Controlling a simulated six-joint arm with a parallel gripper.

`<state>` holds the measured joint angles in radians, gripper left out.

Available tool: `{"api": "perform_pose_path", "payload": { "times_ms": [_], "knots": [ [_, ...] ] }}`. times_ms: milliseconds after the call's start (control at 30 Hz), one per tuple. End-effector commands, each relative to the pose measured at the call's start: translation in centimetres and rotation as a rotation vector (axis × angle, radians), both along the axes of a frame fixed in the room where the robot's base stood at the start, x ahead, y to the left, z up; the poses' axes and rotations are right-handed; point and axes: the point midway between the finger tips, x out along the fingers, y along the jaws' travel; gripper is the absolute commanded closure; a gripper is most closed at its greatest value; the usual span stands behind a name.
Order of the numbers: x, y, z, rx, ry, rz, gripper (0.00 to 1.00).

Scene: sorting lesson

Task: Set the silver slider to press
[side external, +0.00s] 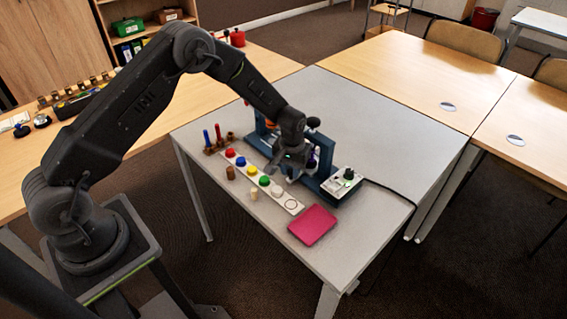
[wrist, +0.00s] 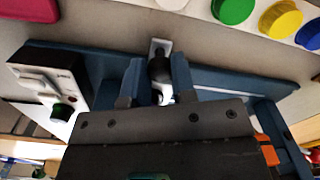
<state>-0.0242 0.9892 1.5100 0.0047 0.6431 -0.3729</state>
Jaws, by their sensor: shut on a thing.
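My gripper (wrist: 157,68) is shut on a dark round knob (wrist: 158,69) at the blue frame. Bright silver-white metal (wrist: 160,46) shows beside the knob, and the knob seems to belong to the silver slider; the fingers hide much of it. In the side external view my gripper (side external: 292,170) points down over the blue frame (side external: 327,157), and the slider is hidden there. I cannot read any press mark or tell the slider's setting.
A white control box (side external: 342,185) with a dark knob and green light is at the frame's right end. The table's back right is clear.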

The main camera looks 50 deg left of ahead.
Motion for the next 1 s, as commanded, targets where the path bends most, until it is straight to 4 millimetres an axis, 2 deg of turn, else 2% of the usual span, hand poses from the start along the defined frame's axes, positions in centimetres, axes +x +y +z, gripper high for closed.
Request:
{"api": "perform_pose_path", "payload": {
  "times_ms": [233, 267, 500, 800, 867, 1000],
  "knots": [
    [0.1, -0.6, 0.0, -0.006, -0.002, -0.002, 1.0],
    [0.0, -0.6, 0.0, -0.006, -0.002, -0.002, 0.73],
    [0.0, -0.5, 0.0, -0.005, -0.001, -0.001, 0.5],
    [0.0, -0.4, 0.3, -0.003, -0.002, -0.001, 0.49],
    [0.1, -0.3, 0.8, -0.003, -0.003, -0.001, 0.49],
    [0.1, -0.3, 3.2, -0.003, -0.006, -0.001, 0.49]
  ]
}}
